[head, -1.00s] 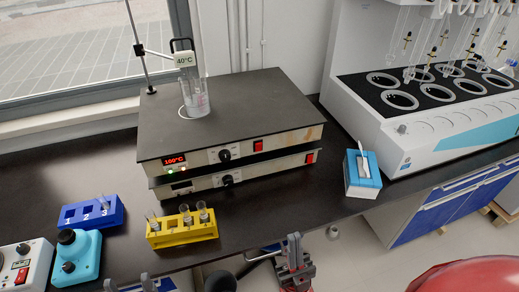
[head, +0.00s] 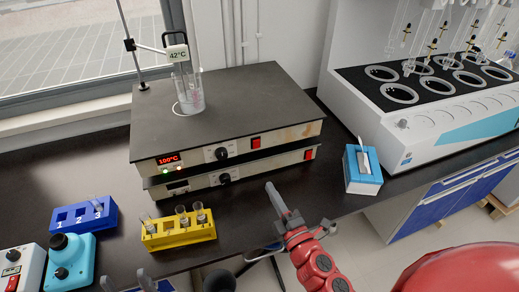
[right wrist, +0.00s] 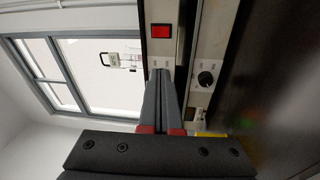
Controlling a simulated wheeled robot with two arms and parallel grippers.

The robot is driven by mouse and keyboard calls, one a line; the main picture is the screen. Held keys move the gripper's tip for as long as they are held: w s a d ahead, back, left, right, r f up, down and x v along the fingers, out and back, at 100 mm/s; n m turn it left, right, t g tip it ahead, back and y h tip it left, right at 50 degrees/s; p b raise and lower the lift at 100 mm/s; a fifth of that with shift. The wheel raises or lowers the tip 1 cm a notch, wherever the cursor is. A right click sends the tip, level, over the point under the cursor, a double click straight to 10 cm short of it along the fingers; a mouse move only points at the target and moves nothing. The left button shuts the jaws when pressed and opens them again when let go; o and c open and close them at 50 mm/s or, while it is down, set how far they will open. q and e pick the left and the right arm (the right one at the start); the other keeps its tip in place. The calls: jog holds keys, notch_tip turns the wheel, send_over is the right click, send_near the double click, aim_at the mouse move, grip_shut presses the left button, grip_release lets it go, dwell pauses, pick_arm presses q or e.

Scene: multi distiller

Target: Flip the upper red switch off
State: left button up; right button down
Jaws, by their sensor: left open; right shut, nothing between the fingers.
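Two flat heating plates are stacked on the dark bench. The upper plate (head: 225,110) has a front panel with a lit red "100°C" display (head: 168,159), a black knob (head: 221,153) and the upper red switch (head: 255,142). The lower plate's red switch (head: 310,153) is further right. My right gripper (head: 270,186) is shut and empty in front of the panels, apart from the upper switch. In the right wrist view its fingertips (right wrist: 163,72) point towards the upper red switch (right wrist: 161,31). My left gripper (head: 127,281) is open at the bottom edge, partly cut off.
A beaker (head: 189,92) with a "42°C" probe stands on the upper plate. A yellow tube rack (head: 178,234), a blue numbered rack (head: 82,218) and a turquoise device (head: 73,264) are left. A blue box (head: 362,172) and a white multi-place apparatus (head: 425,110) are right.

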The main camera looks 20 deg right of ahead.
jog(key=shift+d+r+h, duration=0.4)
jog(key=shift+d+h, duration=0.45)
jog(key=shift+h, duration=0.05)
jog(key=p, duration=0.3)
send_near(257, 143)
jog(key=w, duration=0.3)
jog(key=w+r, duration=0.1)
jog(key=w, duration=0.1)
jog(key=shift+w+f, duration=0.15)
jog(key=shift+w, duration=0.75)
